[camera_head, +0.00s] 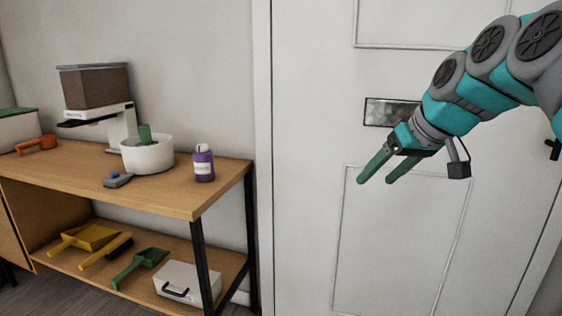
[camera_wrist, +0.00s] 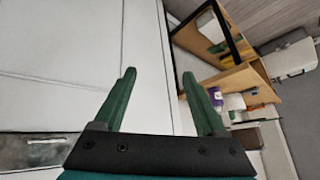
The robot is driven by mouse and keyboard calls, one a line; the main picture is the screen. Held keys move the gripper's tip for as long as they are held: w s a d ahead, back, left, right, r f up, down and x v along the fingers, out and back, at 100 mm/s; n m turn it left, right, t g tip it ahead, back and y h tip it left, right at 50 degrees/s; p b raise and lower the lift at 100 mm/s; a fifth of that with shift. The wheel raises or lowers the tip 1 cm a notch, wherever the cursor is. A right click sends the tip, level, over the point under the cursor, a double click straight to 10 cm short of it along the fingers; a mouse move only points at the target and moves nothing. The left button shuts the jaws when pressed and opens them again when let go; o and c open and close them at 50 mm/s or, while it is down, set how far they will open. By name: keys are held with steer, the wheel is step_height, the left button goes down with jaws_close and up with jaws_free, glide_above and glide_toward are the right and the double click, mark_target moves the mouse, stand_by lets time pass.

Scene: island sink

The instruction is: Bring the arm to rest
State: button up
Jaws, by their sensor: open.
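My gripper (camera_head: 377,175) has two green fingers and hangs in the air in front of the white door (camera_head: 310,120), at the right of the head view. It points down and to the left, clear of the wooden shelf unit. In the wrist view my gripper (camera_wrist: 160,85) shows its two fingers spread apart with nothing between them. The door (camera_wrist: 70,60) fills the left of that view, and the shelf unit (camera_wrist: 240,78) shows tilted beyond the right finger.
The wooden table-shelf (camera_head: 200,195) at left holds a purple bottle (camera_head: 203,163), a white pot (camera_head: 147,155) and a dispenser-like machine (camera_head: 95,90). Its lower shelf holds brushes, dustpans and a white box (camera_head: 186,284). The air between the shelf and my gripper is free.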

steer(key=s+a+f+m+g+h, duration=0.1)
steer(key=s+a+f+g, duration=0.15)
steer(key=s+f, duration=0.5)
steer(key=s+a+f+g, duration=0.2)
steer(key=s+a+f, duration=0.2)
steer(key=s+f, duration=0.4)
steer(key=s+d+f+m+g+h, duration=0.2)
steer(key=s+f+g, duration=0.1)
steer(key=s+f, duration=1.1)
steer(key=s, duration=0.2)
steer(key=shift+s+d+h, duration=0.2)
steer(key=shift+s+h, duration=0.1)
steer(key=shift+g, duration=0.25)
